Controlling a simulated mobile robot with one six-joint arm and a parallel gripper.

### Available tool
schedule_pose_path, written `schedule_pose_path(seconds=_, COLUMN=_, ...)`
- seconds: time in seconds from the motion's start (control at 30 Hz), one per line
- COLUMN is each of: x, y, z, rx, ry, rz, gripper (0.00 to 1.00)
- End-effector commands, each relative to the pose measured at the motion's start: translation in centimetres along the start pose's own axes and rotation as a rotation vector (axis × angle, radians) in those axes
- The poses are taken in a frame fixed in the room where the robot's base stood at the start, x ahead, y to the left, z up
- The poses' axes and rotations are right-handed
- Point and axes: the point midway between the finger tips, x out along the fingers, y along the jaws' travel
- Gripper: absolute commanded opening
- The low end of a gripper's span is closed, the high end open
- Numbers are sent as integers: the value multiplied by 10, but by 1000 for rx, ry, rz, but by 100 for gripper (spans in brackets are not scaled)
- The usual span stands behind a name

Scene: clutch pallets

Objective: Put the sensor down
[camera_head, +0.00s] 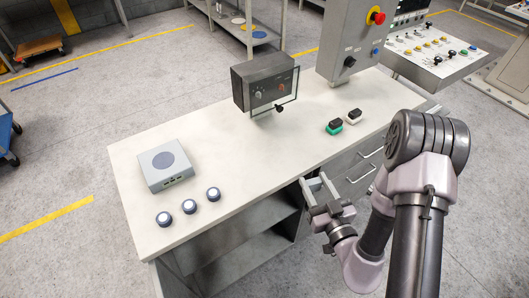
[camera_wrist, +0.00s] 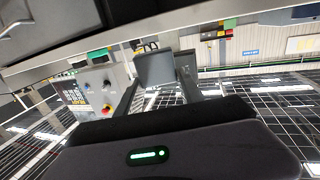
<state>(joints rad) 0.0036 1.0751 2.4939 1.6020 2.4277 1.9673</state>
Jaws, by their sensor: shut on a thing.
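My gripper (camera_head: 316,187) is at the front edge of the white-topped bench (camera_head: 240,135), by the cabinet front. It is shut on a small grey block, the sensor, which shows between the two fingers in the wrist view (camera_wrist: 155,69). In the head view the sensor is small and hard to tell from the fingers. I cannot tell exactly how high it is above the bench top.
A grey box with a round pad (camera_head: 166,163) and three round dark-and-white pieces (camera_head: 190,206) are at the bench's left. A dark control box (camera_head: 265,84) stands at the back. Two small switches (camera_head: 334,126) (camera_head: 354,116) lie right. The bench middle is clear.

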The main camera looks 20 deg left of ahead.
Motion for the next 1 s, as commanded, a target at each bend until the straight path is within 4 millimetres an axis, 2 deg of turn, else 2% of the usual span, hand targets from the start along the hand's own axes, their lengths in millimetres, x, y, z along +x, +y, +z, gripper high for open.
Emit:
schedule_pose_path(seconds=0.03, x=-2, y=-15, z=-16, rx=1, ry=3, rz=-61, gripper=5)
schedule_pose_path(seconds=0.13, x=-8, y=-45, z=-27, rx=0, ry=15, rz=-178, gripper=5)
schedule_pose_path(seconds=0.27, x=-14, y=-69, z=-36, rx=-1, ry=30, rz=-274, gripper=5)
schedule_pose_path(seconds=0.33, x=-9, y=-77, z=-35, rx=-4, ry=35, rz=-297, gripper=5)
schedule_pose_path(seconds=0.47, x=26, y=-91, z=-32, rx=-7, ry=39, rz=-305, gripper=5)
schedule_pose_path(seconds=0.6, x=74, y=-107, z=-29, rx=-7, ry=41, rz=-302, gripper=5)
schedule_pose_path(seconds=0.73, x=113, y=-120, z=-26, rx=-4, ry=39, rz=-298, gripper=5)
schedule_pose_path(seconds=0.8, x=126, y=-124, z=-24, rx=-3, ry=37, rz=-297, gripper=5)
schedule_pose_path(seconds=0.9, x=135, y=-126, z=-21, rx=-1, ry=35, rz=-294, gripper=5)
schedule_pose_path(seconds=1.0, x=137, y=-126, z=-4, rx=0, ry=33, rz=-293, gripper=5)
